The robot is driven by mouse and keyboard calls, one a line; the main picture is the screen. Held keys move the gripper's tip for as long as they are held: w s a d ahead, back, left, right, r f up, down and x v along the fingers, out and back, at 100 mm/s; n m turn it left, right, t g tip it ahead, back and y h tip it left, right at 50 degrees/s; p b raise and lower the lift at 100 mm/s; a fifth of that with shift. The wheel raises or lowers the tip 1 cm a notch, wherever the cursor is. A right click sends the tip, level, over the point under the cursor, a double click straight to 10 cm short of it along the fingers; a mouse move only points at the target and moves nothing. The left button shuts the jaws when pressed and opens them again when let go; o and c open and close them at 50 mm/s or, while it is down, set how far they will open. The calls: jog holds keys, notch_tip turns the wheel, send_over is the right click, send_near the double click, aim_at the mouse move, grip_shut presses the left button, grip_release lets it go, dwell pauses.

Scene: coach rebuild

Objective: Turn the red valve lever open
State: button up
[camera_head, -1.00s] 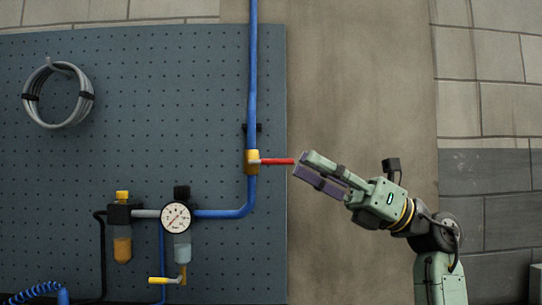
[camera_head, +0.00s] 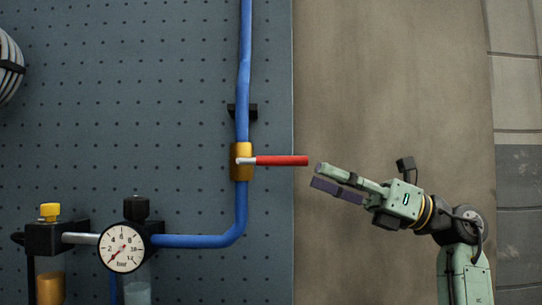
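The red valve lever (camera_head: 282,160) sticks out level to the right from a brass valve body (camera_head: 241,161). The valve sits on an upright blue pipe (camera_head: 243,75), and the lever lies across the pipe. My gripper (camera_head: 316,176) is just right of the lever's tip in the picture, a little lower. Its two fingers, one pale green and one dark purple, are apart with nothing between them. A small gap of wall shows between the lever tip and the fingers; the difference in depth is hard to tell.
A dark perforated board (camera_head: 150,120) backs the pipe. A round pressure gauge (camera_head: 122,248) and a yellow-topped filter unit (camera_head: 49,235) are at lower left. A black pipe clamp (camera_head: 242,111) sits above the valve. Bare brown wall (camera_head: 390,80) lies behind my arm.

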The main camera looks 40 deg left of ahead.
aim_at(274, 161)
jog(key=p+x, duration=0.3)
jog(key=x, duration=0.7)
jog(key=shift+w+r, duration=0.15)
jog(key=shift+s+a, duration=0.25)
jog(key=shift+a, duration=0.15)
jog(key=shift+c, duration=0.6)
grip_shut()
